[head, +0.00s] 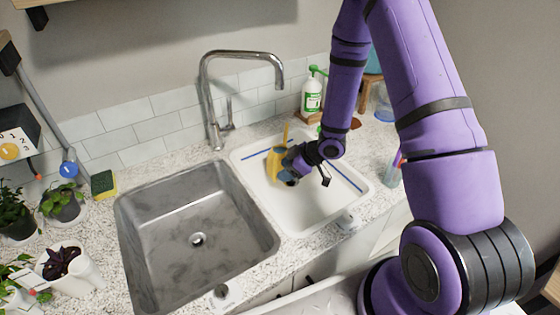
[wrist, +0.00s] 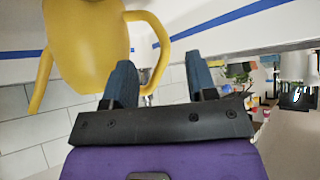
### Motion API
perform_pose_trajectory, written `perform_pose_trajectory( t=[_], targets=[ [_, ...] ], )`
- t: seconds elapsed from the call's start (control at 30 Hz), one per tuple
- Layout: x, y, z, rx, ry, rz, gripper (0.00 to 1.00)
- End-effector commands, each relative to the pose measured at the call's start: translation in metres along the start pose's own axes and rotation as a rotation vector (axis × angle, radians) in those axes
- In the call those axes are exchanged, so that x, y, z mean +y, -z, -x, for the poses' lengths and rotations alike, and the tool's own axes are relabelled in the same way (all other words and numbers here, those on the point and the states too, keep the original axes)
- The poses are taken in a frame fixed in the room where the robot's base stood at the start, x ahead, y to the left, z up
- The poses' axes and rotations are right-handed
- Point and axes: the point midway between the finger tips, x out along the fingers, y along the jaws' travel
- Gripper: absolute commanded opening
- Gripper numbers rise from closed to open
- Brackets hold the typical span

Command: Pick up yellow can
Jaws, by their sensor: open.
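The yellow can (head: 274,164), a watering can, is in the white basin (head: 301,218) right of the steel sink. My gripper (head: 291,173) is at the can's right side and hides part of it. In the wrist view the can (wrist: 85,42) fills the upper left, with its spout to the left and its looped handle to the right. My gripper (wrist: 161,78) is open there, its two blue fingers pointing towards the handle. The handle's outer side shows between the fingers in the picture; I cannot tell whether it is between them in depth or touching.
The steel sink (head: 198,239) and a tall tap (head: 208,100) are to the left. A green-topped spray bottle (head: 312,95) stands behind the basin. A sponge (head: 103,184) and potted plants (head: 63,204) are at the far left. The basin's front part is clear.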

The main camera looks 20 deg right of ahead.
Motion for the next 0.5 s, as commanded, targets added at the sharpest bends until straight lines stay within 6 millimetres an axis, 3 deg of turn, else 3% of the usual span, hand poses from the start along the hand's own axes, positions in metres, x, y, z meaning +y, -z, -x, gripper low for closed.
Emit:
perform_pose_trajectory(
  t=[0.3, 0.5],
  targets=[
    [-0.001, -0.001, -0.041, -0.002, 0.002, 0.001, 0.52],
    [0.000, 0.000, -0.047, 0.000, -0.001, 0.000, 0.52]
  ],
)
